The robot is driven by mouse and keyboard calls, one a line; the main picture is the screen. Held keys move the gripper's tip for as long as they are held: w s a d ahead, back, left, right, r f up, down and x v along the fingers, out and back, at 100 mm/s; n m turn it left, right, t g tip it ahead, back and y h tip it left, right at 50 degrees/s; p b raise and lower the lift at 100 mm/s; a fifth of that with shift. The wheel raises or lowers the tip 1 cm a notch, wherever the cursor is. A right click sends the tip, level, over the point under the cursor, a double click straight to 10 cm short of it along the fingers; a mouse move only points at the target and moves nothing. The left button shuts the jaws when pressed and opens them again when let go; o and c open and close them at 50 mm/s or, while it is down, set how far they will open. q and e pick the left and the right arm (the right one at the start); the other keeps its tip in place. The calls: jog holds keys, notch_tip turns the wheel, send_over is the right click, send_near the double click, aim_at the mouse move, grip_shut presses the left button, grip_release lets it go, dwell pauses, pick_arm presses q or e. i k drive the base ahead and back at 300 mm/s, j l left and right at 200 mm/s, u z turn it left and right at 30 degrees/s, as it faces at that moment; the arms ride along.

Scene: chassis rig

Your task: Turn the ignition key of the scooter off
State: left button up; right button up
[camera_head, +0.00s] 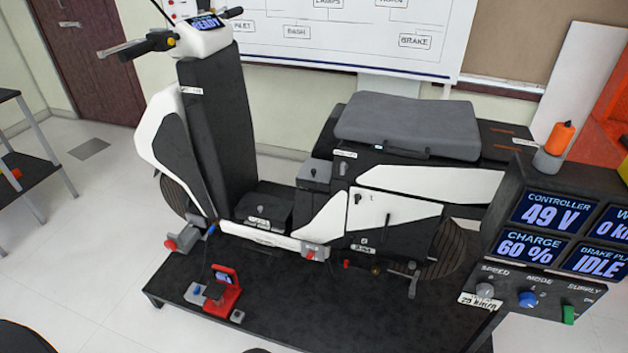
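The white and black scooter (208,130) stands upright on a low black platform (130,310), its front to the left. Its small dash display (205,22) is lit and reads READY. The handlebar's near grip (148,46) points left. A small dark fitting (357,198) sits on the white side panel below the grey seat (408,125). I cannot make out which fitting is the ignition key or how it is turned. Neither of my grippers is in view.
A control console (540,287) at the right shows 49 V, CHARGE 60 % and IDLE, with knobs below. A red device (222,298) stands on the platform's front left. A dark shelf (28,170) is at the far left. The floor left of the platform is clear.

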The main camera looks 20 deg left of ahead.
aim_at(191, 103)
jog(key=u, duration=1.3)
